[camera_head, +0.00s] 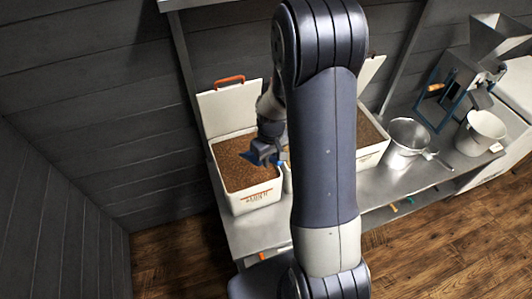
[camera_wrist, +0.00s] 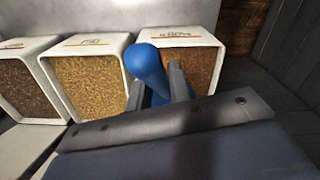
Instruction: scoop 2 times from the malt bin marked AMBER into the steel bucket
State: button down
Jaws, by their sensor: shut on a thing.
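A white bin (camera_head: 257,203) of brown malt stands at the left of the bench with its lid up. Its front bears an orange mark that I cannot read for certain. My gripper (camera_head: 272,154) is above this bin's right side. A steel bucket (camera_head: 402,155) stands on the bench, right of the bins. The wrist view shows a marked bin with brown malt (camera_wrist: 199,62) at right.
A golden-malt bin (camera_wrist: 93,86) and a darker-malt bin (camera_wrist: 28,88) stand beside it in the wrist view. My arm hides the middle bin in the head view. A mill (camera_head: 440,95) and a second pail (camera_head: 480,135) stand at right. A plank wall bounds the left.

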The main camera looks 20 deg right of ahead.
jog(key=shift+g, duration=0.7)
jog(key=w+f+b, duration=0.1)
jog(key=f, duration=0.2)
jog(key=f+b, duration=0.2)
jog(key=f, duration=0.1)
jog(key=w+f+b, duration=0.1)
jog(key=f, duration=0.3)
jog(key=shift+w+a+b, duration=0.3)
jog(key=shift+a, duration=0.1)
notch_tip(320, 180, down, 3)
jog(key=shift+r+b, duration=0.2)
jog(key=shift+b, duration=0.75)
jog(key=w+a+f+t+b, duration=0.2)
jog(key=w, duration=0.3)
jog(key=s+r+t+b, duration=0.1)
jog(key=b, duration=0.3)
jog(key=s+d+r+t+y+b, duration=0.1)
jog(key=s+b, duration=0.1)
jog(key=b, duration=0.2)
jog(key=s+d+r+t+b, duration=0.1)
jog(key=s+r+t+b, duration=0.1)
jog(key=b, duration=0.2)
jog(key=shift+s+d+r, duration=0.1)
jog(key=shift+s+d+r+t+y+b, duration=0.15)
jog(key=shift+s+r+t+y+b, duration=0.4)
jog(key=shift+r+b, duration=0.45)
